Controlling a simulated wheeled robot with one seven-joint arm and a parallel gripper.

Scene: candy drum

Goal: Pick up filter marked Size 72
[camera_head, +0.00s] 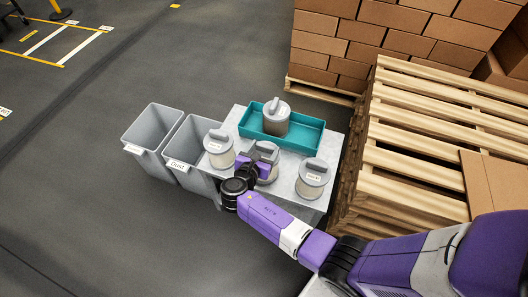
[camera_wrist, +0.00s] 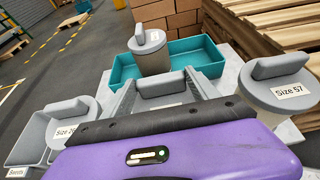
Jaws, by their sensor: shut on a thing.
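The middle filter (camera_head: 268,174), a pale cylinder with a grey lid and handle, stands among the filters on the grey table. Its handle (camera_wrist: 162,88) shows between my fingers in the wrist view; its label is hidden, so I cannot read its size. My gripper (camera_head: 259,161) is shut on this handle; the fingers also show in the wrist view (camera_wrist: 165,92). A filter marked Size 57 (camera_wrist: 283,88) is at right (camera_head: 312,180). Another labelled filter (camera_head: 219,150) is at left, its number partly hidden in the wrist view (camera_wrist: 72,108).
A teal tray (camera_head: 310,143) at the table's back holds a filter (camera_head: 276,117). Two grey bins, one marked Dust (camera_head: 190,140), the other farther left (camera_head: 150,125), stand beside the table. Pallets (camera_head: 420,130) and stacked boxes (camera_head: 390,35) crowd the right and back.

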